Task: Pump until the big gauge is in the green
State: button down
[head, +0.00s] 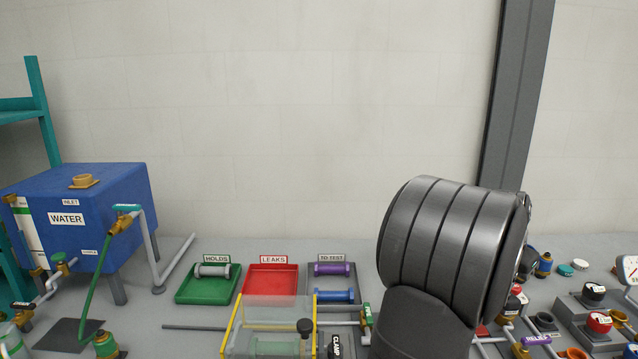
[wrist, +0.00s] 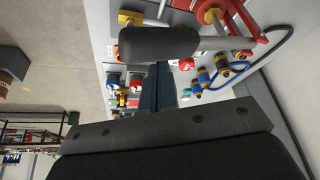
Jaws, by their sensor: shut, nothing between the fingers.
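In the wrist view, my gripper (wrist: 164,72) is shut and empty, its dark fingers pointing up the picture. Just beyond the fingertips lies a thick black grip (wrist: 160,44) on a grey bar, beside a red frame (wrist: 240,22) with a brass fitting; it looks like the pump's handle. I cannot tell whether the fingers touch it. In the head view, my own arm covers the gripper and the handle. A white gauge face (head: 629,268) is cut by the right edge; I cannot tell whether it is the big gauge, and its reading is unclear.
In the head view, a blue water tank (head: 120,205) stands left. A green tray (head: 182,295), a red tray (head: 270,281) and a yellow-edged clear guard (head: 231,325) are in the middle. Valves and black and red knobs (head: 599,322) crowd the right. A blue hose (wrist: 283,38) curves near the red frame.

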jog(key=shift+f, duration=4.35)
jog(key=shift+r, duration=4.5)
jog(key=shift+r, duration=2.5)
jog(key=shift+f, duration=3.05)
